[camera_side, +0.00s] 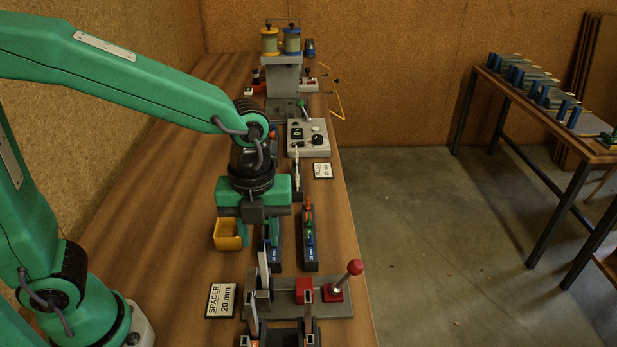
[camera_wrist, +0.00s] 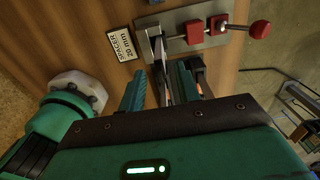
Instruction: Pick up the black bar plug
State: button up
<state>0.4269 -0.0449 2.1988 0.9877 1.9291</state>
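My gripper (camera_side: 257,232) hangs above the wooden bench, pointing down, beside two narrow dark racks. In the wrist view its green fingers (camera_wrist: 160,75) stand apart, with nothing clearly held between them. The left dark rack (camera_side: 275,258) is partly hidden behind my gripper. The right dark rack (camera_side: 310,262) stands clear of it and holds small coloured pieces, among them orange, green and blue ones. I cannot pick out the black bar plug with certainty in either view; it may be hidden or too small and dark to tell.
A yellow bin (camera_side: 227,234) sits just left of my gripper. In front are a spacer card (camera_side: 221,300) and a grey clamp fixture (camera_side: 335,311) with a red-knobbed lever (camera_side: 355,267). A grey control box (camera_side: 308,138) stands behind. The bench's left side is clear.

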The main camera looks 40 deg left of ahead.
aim_at(260, 239)
dwell(0.4)
grip_shut()
jog(key=shift+r, duration=0.15)
jog(key=shift+r, duration=0.55)
notch_tip(260, 239, up, 3)
jog(key=shift+d, duration=0.1)
jog(key=s+d+r, duration=0.6)
jog(key=s, duration=0.3)
jog(key=shift+s+d+r, duration=0.2)
jog(key=shift+s+r, duration=0.1)
